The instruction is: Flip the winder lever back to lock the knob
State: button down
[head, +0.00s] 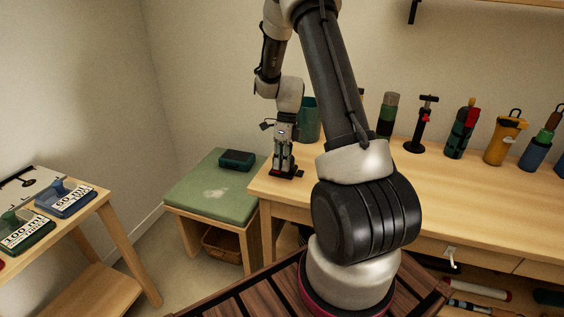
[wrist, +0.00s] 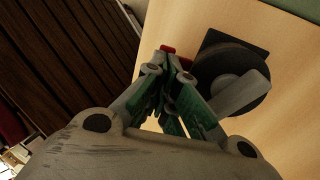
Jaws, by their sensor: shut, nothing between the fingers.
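The winder shows in the wrist view as a dark round knob (wrist: 225,70) on a square black base plate (wrist: 262,58). A grey lever (wrist: 240,93) lies across the knob's lower right side. A small red part (wrist: 167,48) sits at its left, by my gripper. My gripper (wrist: 176,95) is shut and empty, just left of the knob; I cannot tell if it touches. In the head view my gripper (head: 284,166) points down over the bench's left corner. The winder's black base (head: 291,176) is partly visible there, and the gripper hides most of the rest.
The wooden bench (head: 345,178) carries several upright tools and bottles along its back, and a green cup (head: 309,118) behind my gripper. A green-topped stool (head: 205,195) with a dark box (head: 237,160) stands left of it. A side table (head: 85,215) holds labelled weights.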

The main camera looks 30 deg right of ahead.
jog(key=shift+s+a+f+t+h, duration=0.15)
jog(key=shift+s+a+t+h, duration=0.1)
jog(key=shift+t+h, duration=0.4)
jog(key=shift+s+a+f+t+h, duration=0.15)
jog(key=shift+a+t+h, duration=0.1)
jog(key=shift+h, duration=0.2)
jog(key=shift+s+a+f, duration=0.15)
jog(key=shift+a+f, duration=0.1)
jog(key=shift+f, duration=0.25)
jog(key=shift+d+r, duration=0.1)
jog(key=shift+w+d+r, duration=0.3)
jog(key=shift+w+d, duration=0.15)
jog(key=shift+d, duration=0.05)
dwell(0.3)
